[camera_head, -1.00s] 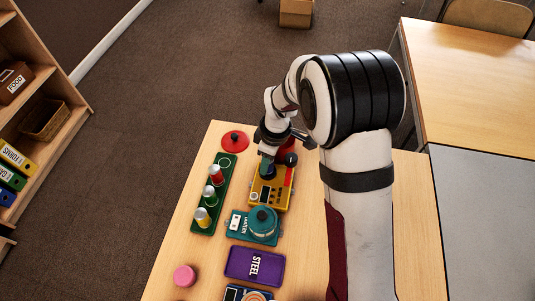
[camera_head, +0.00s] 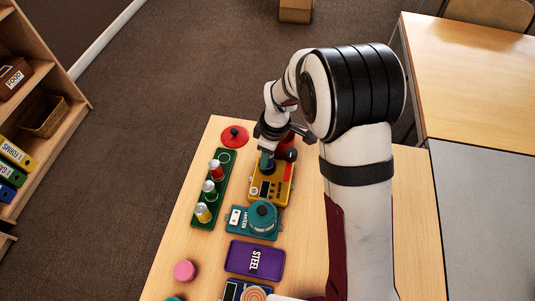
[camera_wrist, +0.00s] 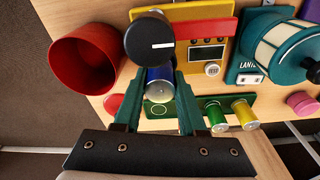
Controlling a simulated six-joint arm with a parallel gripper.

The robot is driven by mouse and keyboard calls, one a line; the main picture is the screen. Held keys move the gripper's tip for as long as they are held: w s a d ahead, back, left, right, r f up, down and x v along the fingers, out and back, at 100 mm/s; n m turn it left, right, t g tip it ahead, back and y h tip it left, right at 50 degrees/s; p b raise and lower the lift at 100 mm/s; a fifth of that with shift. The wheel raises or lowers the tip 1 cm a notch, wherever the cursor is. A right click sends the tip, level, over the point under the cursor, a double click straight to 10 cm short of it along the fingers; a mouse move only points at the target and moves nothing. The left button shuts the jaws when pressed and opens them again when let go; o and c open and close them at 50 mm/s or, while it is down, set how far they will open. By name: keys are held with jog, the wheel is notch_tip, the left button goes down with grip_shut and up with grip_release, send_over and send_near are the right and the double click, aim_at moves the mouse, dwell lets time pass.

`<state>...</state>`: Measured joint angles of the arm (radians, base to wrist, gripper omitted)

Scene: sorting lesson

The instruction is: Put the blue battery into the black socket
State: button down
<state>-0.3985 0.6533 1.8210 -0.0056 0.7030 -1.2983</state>
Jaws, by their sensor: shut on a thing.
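My gripper (camera_head: 266,165) is over the far part of the yellow device (camera_head: 283,190). In the wrist view, my gripper (camera_wrist: 158,84) has its teal fingers shut on the blue battery (camera_wrist: 158,73), one on each side. The battery's silver end faces the camera. A black round part (camera_wrist: 150,42) with a white bar covers the battery's far side in this view. I cannot tell whether this part is the black socket. Whether the battery's lower end touches or enters anything is hidden. In the head view the gripper hides most of the battery.
A green rack (camera_head: 197,218) left of the device holds red, green and yellow batteries, with one empty ring. A red cup (camera_wrist: 88,58) stands near my gripper. A red lid (camera_head: 234,136), teal lantern (camera_head: 262,216), purple STEEL box (camera_head: 254,259) and pink disc (camera_head: 184,270) are around.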

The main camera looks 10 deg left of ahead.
jog(key=shift+f, duration=0.55)
jog(key=c, duration=0.8)
grip_release()
jog(key=shift+o, duration=0.2)
jog(key=shift+s+d+r, duration=0.1)
jog(key=shift+d+r, duration=0.1)
jog(key=shift+r, duration=1.6)
jog(key=shift+d+r, duration=0.25)
jog(key=shift+r, duration=1.6)
jog(key=shift+s+d+r, duration=0.1)
jog(key=shift+d+r, duration=0.1)
jog(key=shift+r, duration=1.6)
notch_tip(320, 180, up, 6)
